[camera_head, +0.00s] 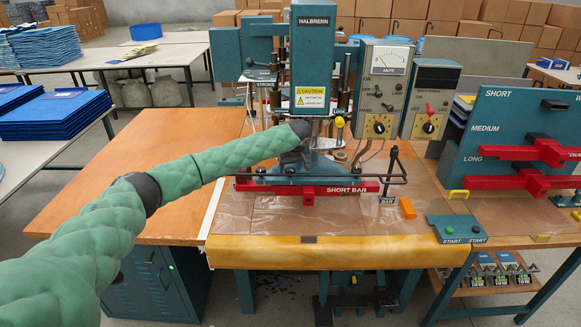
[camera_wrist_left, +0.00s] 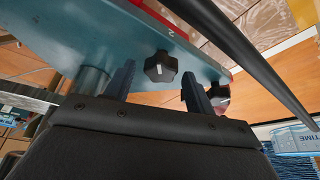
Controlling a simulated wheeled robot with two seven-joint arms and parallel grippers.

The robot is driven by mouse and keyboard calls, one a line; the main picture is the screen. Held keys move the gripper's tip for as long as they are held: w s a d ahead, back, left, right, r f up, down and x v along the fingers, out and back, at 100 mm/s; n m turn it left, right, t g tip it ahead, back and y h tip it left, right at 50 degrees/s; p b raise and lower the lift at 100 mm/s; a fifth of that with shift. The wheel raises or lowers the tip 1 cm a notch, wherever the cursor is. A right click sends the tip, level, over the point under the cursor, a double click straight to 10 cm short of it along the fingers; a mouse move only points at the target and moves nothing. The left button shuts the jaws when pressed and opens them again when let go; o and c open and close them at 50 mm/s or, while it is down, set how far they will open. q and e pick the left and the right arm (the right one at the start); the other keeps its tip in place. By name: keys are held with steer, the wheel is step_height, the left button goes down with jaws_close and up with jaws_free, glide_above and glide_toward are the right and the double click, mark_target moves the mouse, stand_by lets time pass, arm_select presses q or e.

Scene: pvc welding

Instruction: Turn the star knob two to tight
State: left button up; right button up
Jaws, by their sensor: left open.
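In the left wrist view, a black star knob (camera_wrist_left: 160,66) sits on the edge of a teal plate (camera_wrist_left: 110,42). A small "2" is marked on the plate beside it. My left gripper (camera_wrist_left: 158,70) is open, with one finger on each side of this knob; I cannot tell whether they touch it. A second dark knob (camera_wrist_left: 219,93) shows partly behind the right-hand finger. In the head view my left gripper (camera_head: 298,154) is at the teal welding machine (camera_head: 312,45), above the red short bar (camera_head: 340,189). The knobs are hidden there. My right gripper is not in view.
An orange block (camera_head: 407,208) and a teal start-button box (camera_head: 456,229) are on the table (camera_head: 150,190). Red bars (camera_head: 520,183) hang on a rack at right. The table's left part is clear.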

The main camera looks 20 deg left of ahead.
arm_select(q)
steer(key=c, duration=1)
